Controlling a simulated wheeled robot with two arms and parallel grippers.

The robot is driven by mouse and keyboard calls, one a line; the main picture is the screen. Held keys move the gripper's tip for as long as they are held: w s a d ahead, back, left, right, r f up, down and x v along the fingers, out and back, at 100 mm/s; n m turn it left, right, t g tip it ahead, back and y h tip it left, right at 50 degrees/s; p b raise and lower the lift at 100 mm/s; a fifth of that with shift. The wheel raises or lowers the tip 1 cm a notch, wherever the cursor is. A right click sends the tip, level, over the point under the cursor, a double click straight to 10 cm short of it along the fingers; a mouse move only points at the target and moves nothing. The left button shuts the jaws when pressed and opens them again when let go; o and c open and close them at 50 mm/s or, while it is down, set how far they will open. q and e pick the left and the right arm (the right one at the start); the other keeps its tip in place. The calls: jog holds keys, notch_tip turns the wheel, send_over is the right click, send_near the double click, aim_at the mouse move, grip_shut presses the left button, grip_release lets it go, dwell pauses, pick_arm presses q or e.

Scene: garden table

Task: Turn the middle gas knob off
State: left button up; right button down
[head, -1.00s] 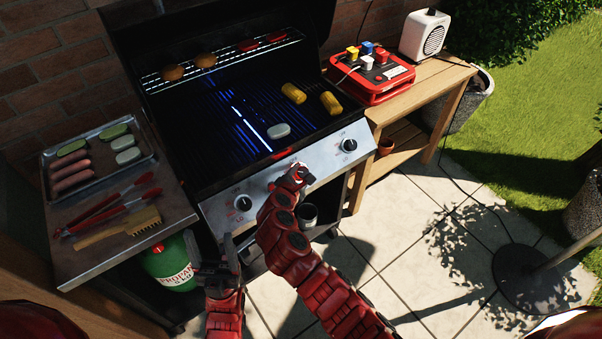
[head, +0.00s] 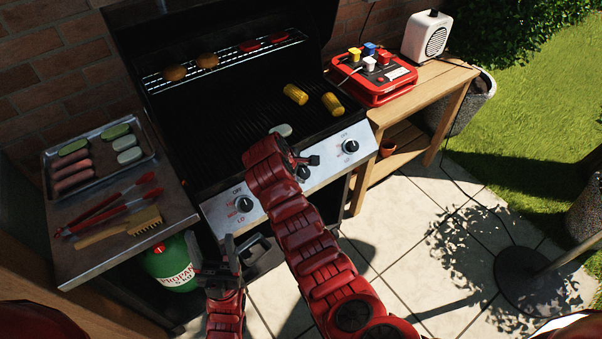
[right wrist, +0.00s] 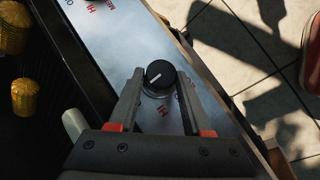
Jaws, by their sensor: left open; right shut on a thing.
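The steel control panel (head: 325,160) of the grill carries black gas knobs. The left knob (head: 244,204) and right knob (head: 350,146) show in the head view. The middle knob is mostly hidden there by my right gripper (head: 303,165). In the right wrist view, the middle knob (right wrist: 159,75) sits between my right gripper's fingers, which are shut on it. Its white mark lies slanted, and a red HI label is printed near it. My left gripper (head: 212,254) is open and empty, in front of the panel's left end.
Two corn cobs (head: 295,94) and a pale piece (head: 281,130) lie on the dark grate. A tray (head: 146,157) of food, tongs and a brush are on the left shelf. A green propane tank (head: 172,264) stands below. A wooden side table (head: 440,75) is at right.

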jog(key=shift+m+g, duration=0.3)
dwell(0.5)
jog(key=shift+c, duration=1.7)
grip_release()
jog(key=shift+d, duration=0.1)
